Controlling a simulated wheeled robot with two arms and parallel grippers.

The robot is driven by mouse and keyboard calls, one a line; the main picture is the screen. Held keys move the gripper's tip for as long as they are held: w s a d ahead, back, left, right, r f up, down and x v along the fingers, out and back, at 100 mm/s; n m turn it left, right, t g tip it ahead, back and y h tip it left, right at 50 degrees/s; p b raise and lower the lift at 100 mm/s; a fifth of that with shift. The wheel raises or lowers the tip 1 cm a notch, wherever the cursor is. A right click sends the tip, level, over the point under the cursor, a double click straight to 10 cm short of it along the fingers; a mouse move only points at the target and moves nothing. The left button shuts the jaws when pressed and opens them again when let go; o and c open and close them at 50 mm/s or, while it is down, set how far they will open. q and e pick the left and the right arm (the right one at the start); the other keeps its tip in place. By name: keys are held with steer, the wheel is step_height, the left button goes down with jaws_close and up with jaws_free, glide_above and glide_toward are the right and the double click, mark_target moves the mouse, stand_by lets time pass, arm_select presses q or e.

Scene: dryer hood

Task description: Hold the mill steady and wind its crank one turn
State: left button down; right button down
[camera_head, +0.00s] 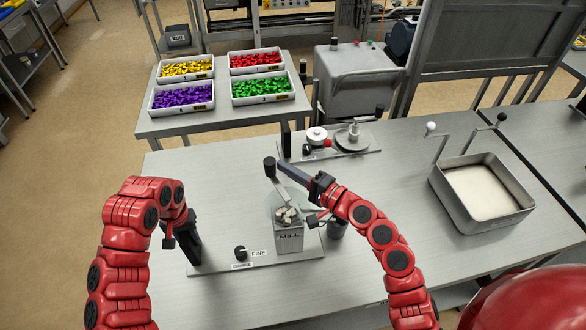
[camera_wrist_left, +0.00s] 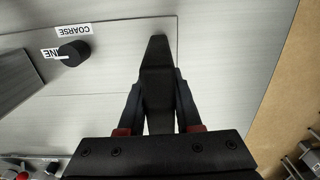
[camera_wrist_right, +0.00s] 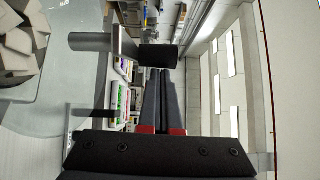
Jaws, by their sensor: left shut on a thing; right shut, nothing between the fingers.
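The grey mill (camera_head: 289,238) stands upright on a flat base plate (camera_head: 215,266), with pale chunks in its clear hopper. Its crank arm (camera_head: 281,190) rises to a black knob (camera_head: 270,165), which also shows in the right wrist view (camera_wrist_right: 158,58). My left gripper (camera_head: 191,238) is shut on a black upright handle (camera_wrist_left: 155,82) at the plate's left end. My right gripper (camera_head: 284,169) is shut and empty. Its fingertips are beside the knob, close to it; whether they touch, I cannot tell. The mill's lower right side is partly hidden by my right arm.
A black dial (camera_head: 240,253) with FINE and COARSE labels sits on the plate. Behind the mill is a plate with a scale-like device (camera_head: 352,140). A metal tray (camera_head: 482,192) of white material stands at right. Bins of coloured pieces (camera_head: 183,96) are on the far table.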

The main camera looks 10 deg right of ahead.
mark_target(273, 170)
steer(key=shift+a, duration=1.6)
steer(key=shift+s+a+n+g+y, duration=0.1)
steer(key=shift+a+n+g+y, duration=0.2)
steer(key=shift+n+g+y, duration=0.3)
steer(key=shift+s+a+n+g+y, duration=0.1)
steer(key=shift+a+n+g+y, duration=0.15)
steer(key=shift+n+g+y, duration=0.3)
steer(key=shift+s+a+n+g+y, duration=0.25)
steer(key=shift+n+g+y, duration=0.25)
steer(key=shift+g, duration=0.25)
steer(key=shift+s+a+n+g+y, duration=0.1)
steer(key=shift+a+n+g+y, duration=0.3)
steer(key=shift+g, duration=0.3)
steer(key=shift+s+n+g+y, duration=0.1)
steer(key=shift+n+g+y, duration=0.15)
steer(key=shift+n+g, duration=0.15)
steer(key=shift+s+a+n+g+y, duration=0.2)
steer(key=shift+n+g, duration=0.2)
steer(key=shift+g, duration=0.15)
steer(key=shift+s+a+n+g+y, duration=0.2)
steer(key=shift+n+g, duration=0.15)
steer(key=shift+g, duration=0.2)
steer(key=v, duration=1.2)
